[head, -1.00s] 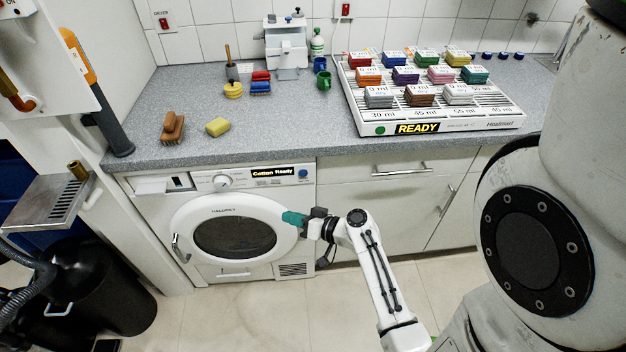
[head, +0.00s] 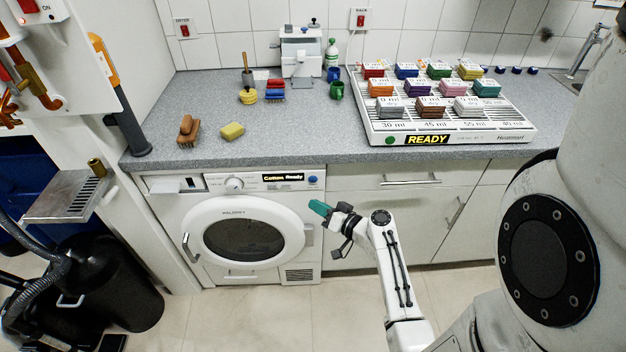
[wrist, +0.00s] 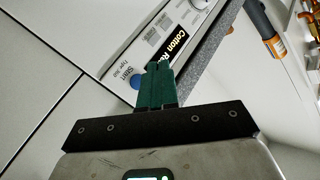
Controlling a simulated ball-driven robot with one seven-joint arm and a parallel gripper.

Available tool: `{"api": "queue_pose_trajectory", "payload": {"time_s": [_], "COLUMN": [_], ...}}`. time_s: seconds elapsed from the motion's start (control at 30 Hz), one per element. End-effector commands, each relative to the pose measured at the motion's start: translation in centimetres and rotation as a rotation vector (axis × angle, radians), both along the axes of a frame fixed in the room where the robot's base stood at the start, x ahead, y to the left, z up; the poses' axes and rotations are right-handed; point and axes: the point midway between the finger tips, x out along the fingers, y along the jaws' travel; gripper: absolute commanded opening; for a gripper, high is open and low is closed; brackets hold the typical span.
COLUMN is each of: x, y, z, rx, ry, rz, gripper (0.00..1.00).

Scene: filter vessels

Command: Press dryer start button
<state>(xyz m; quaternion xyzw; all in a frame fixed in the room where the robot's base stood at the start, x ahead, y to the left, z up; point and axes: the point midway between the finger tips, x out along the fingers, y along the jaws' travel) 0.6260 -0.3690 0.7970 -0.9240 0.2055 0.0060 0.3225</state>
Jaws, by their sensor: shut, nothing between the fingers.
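The white dryer (head: 196,240) stands under the counter with its round door shut. Its display (head: 283,177) reads "Cotton Ready". The blue start button (head: 312,180) is at the right end of the dryer panel. In the wrist view the button (wrist: 136,82) shows beside the word "Start", just left of my fingertips. My gripper (head: 319,208) has green fingers that are shut and empty. It is in front of the panel's right end, a little below the button in the head view. The fingers (wrist: 157,72) overlap the panel in the wrist view; no contact with the button is visible.
The grey counter (head: 290,140) juts above the dryer. White cabinets (head: 395,215) stand to the right. A rack labelled "READY" (head: 470,139) holds coloured blocks on the counter. Floor in front is clear.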

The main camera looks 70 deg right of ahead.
Motion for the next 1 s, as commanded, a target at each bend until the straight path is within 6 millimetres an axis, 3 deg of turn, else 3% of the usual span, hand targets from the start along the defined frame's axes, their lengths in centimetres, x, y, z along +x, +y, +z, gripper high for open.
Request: {"api": "queue_pose_trajectory", "payload": {"time_s": [0.2, 0.43, 1.0], "x": [1.2, 2.1, 2.5], "y": [-2.9, -5.0, -5.9], "z": [0.1, -0.3, 0.0], "rx": [-0.001, -0.002, 0.000], "ry": [0.000, 0.001, 0.001], "rz": [0.000, 0.002, 0.001], "gripper": [0.00, 0.00, 0.00]}}
